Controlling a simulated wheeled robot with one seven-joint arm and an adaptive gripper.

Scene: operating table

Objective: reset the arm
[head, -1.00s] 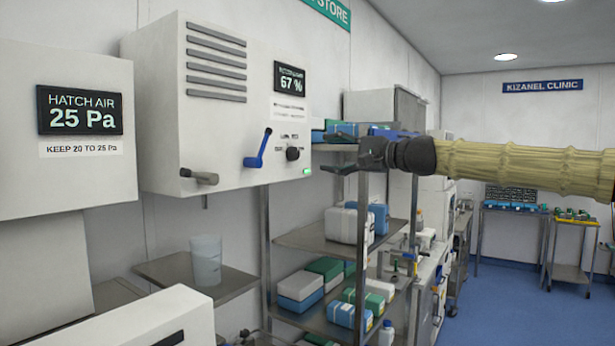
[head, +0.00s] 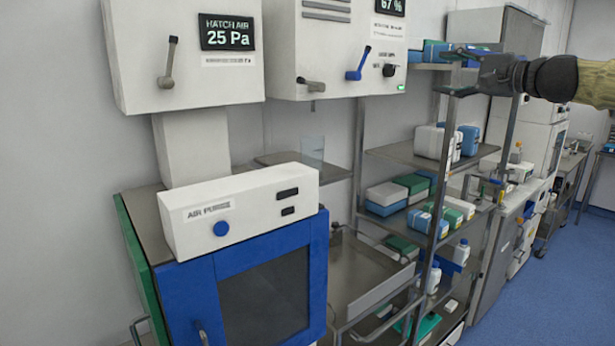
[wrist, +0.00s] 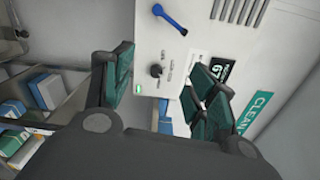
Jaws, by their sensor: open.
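My gripper (head: 452,70) is at the upper right of the head view, dark and pointing left, with its two fingers apart and nothing visible between them. It shows in front of the upper part of the metal shelf rack. My arm's tan sleeve runs off the right edge. In the wrist view my gripper (wrist: 160,88) has dark green finger pads spread wide. Beyond them is a white wall cabinet (wrist: 182,45) with a blue lever (wrist: 170,19) and a black knob (wrist: 156,71).
The shelf rack (head: 385,153) holds several boxes and bottles. A blue-framed cabinet (head: 180,285) with a white air purge unit (head: 250,205) on it stands at the left. A wheeled steel cart (head: 385,290) stands beside it. Blue floor (head: 560,270) is open at the right.

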